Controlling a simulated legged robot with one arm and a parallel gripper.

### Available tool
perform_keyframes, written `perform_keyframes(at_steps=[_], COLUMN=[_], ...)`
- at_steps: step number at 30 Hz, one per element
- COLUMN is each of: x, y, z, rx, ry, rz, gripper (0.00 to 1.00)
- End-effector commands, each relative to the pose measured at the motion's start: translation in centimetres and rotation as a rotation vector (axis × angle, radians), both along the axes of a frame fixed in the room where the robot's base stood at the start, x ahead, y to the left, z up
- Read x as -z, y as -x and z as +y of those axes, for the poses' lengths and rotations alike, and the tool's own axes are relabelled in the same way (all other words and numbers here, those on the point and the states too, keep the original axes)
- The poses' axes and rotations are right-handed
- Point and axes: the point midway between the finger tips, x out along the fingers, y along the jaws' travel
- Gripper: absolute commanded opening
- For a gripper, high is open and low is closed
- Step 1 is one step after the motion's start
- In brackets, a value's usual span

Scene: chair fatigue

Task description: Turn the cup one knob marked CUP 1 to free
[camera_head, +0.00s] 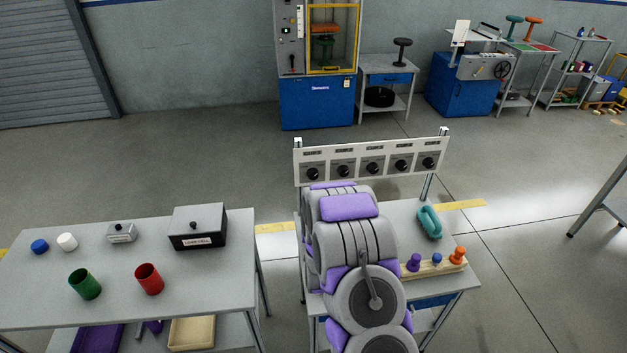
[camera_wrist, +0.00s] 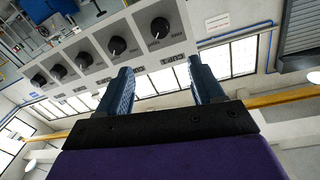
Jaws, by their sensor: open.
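A white panel (camera_head: 370,157) with a row of several black knobs stands on posts above the table. The leftmost knob in the head view (camera_head: 313,174) stands just beyond my arm. In the wrist view the panel looks upside down, and its largest, nearest knob (camera_wrist: 159,27) is at the right end. My gripper (camera_wrist: 158,80) is open and empty, its two blue fingers apart below that knob in the picture and not touching it. In the head view my arm hides the gripper.
The table (camera_head: 405,212) under the panel holds a teal handle-like object (camera_head: 430,222) and a wooden block (camera_head: 438,267) with coloured pegs. A left table (camera_head: 200,285) holds a green cup (camera_head: 85,284), a red cup (camera_head: 149,279) and a load cell box (camera_head: 197,227). Floor between is clear.

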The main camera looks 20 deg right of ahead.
Motion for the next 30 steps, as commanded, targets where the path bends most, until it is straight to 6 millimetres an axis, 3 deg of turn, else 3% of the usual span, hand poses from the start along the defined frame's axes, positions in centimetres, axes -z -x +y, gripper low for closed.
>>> perform_keyframes(at_steps=[18,30], x=[0.3,0.1], y=[-8.8,-13.6], z=[-3.5,-5.3], rx=[0.001,0.000], ry=[-0.001,0.000], rz=[0.003,0.002], gripper=[0.67,0.67])
